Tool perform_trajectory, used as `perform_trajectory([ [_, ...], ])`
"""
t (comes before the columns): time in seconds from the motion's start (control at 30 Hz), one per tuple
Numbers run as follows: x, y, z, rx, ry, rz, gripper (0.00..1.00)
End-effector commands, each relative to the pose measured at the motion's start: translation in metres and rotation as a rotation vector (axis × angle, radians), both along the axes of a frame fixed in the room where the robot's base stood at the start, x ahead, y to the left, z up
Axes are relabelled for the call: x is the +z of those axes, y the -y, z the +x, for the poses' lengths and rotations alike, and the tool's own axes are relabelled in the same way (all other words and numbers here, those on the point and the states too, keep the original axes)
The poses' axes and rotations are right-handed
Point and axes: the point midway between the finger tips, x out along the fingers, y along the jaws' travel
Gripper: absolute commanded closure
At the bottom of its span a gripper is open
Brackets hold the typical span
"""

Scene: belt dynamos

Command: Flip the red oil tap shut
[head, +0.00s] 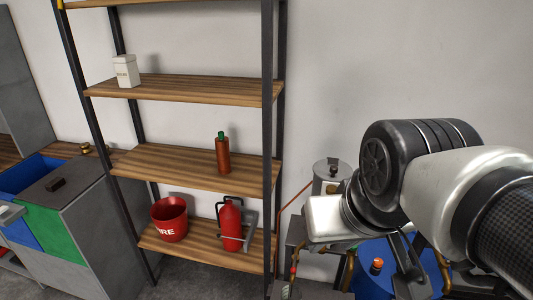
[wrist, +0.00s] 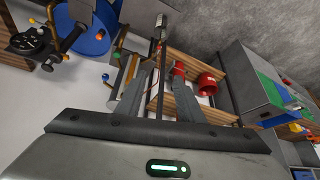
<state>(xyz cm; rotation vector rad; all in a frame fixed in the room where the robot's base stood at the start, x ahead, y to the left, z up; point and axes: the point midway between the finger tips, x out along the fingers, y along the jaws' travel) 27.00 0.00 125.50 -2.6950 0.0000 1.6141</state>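I cannot pick out the red oil tap for certain in either view. An orange-red knob (head: 377,264) sits on the blue wheel (head: 372,283) in the head view, left of my gripper (head: 405,266). An orange knob (wrist: 99,35) also shows on the blue wheel (wrist: 84,45) in the wrist view. Small yellow and blue knobs (wrist: 105,76) stand near the pipework there. My gripper (wrist: 158,88) has its two fingers spread with nothing between them. My arm hides part of the machine in the head view.
A grey metal cylinder (head: 329,171) and a copper pipe (head: 293,205) stand left of my wrist. A grey cabinet (head: 95,210) stands further left.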

Motion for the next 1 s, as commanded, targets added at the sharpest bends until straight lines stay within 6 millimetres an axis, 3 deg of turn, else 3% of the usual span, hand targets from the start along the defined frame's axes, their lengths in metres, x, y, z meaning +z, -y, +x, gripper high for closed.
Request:
perform_trajectory([
  [0.03,0.000,0.000,0.000,-0.001,0.000,0.002,0.74],
  [0.2,-0.013,0.002,0.015,-0.107,-0.008,0.091,1.00],
  [0.27,-0.022,0.005,0.029,-0.202,-0.014,0.169,1.00],
  [0.47,-0.065,0.037,0.100,-0.700,-0.059,0.535,1.00],
  [0.57,-0.102,0.051,0.124,-0.930,-0.142,0.681,1.00],
  [0.8,-0.215,0.069,0.158,-1.392,-0.431,0.951,1.00],
  [1.0,-0.282,0.085,0.178,-1.674,-0.613,1.123,1.00],
])
